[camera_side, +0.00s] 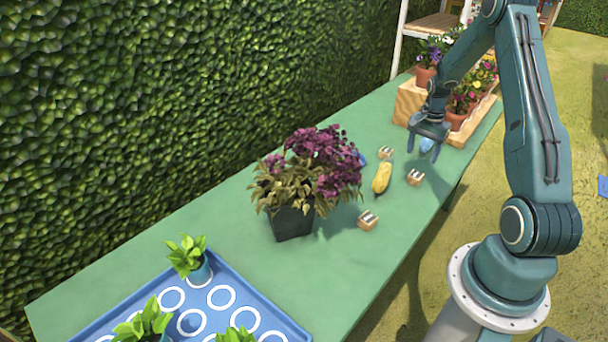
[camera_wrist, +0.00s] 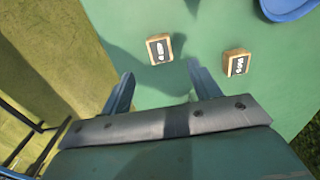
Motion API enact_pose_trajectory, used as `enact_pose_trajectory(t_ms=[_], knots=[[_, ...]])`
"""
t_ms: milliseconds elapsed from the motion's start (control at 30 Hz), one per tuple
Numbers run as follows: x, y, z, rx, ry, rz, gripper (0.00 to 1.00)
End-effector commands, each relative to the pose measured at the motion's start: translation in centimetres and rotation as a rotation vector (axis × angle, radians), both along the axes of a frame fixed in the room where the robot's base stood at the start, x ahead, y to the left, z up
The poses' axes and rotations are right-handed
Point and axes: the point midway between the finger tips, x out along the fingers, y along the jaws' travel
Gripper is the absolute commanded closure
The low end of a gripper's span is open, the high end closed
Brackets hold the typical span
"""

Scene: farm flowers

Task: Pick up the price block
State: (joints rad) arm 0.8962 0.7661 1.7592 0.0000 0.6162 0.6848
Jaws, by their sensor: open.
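Several small wooden price blocks with dark faces and white marks lie on the green table. In the side view, one (camera_side: 368,220) is by the dark pot, one (camera_side: 415,178) is right of a yellow item, and one (camera_side: 386,153) is behind it. The wrist view shows two blocks, one (camera_wrist: 160,48) just beyond the gap between my fingertips and another (camera_wrist: 237,63) to the right. My gripper (camera_side: 423,147) is open and empty, pointing down above the table's far part; its two fingers also show in the wrist view (camera_wrist: 160,74).
A purple-leaved plant in a dark pot (camera_side: 293,221) stands mid-table. A yellow item (camera_side: 382,178) lies between blocks. A blue tray (camera_side: 270,303) with small plants is at the near end. Potted flowers on a wooden stand (camera_side: 409,101) are behind my gripper. A hedge borders the left.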

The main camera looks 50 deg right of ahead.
Motion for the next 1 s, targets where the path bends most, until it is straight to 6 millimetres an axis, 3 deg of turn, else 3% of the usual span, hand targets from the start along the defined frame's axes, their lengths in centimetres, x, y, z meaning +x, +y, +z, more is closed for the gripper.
enact_pose_trajectory(t_ms=[200,633,1000], knots=[[0.0,0.0,-2.6,0.002,0.001,0.000,0.38],[0.0,0.0,-3.5,0.001,0.001,0.000,0.38],[0.0,0.1,-7.3,0.002,0.002,0.000,0.38]])
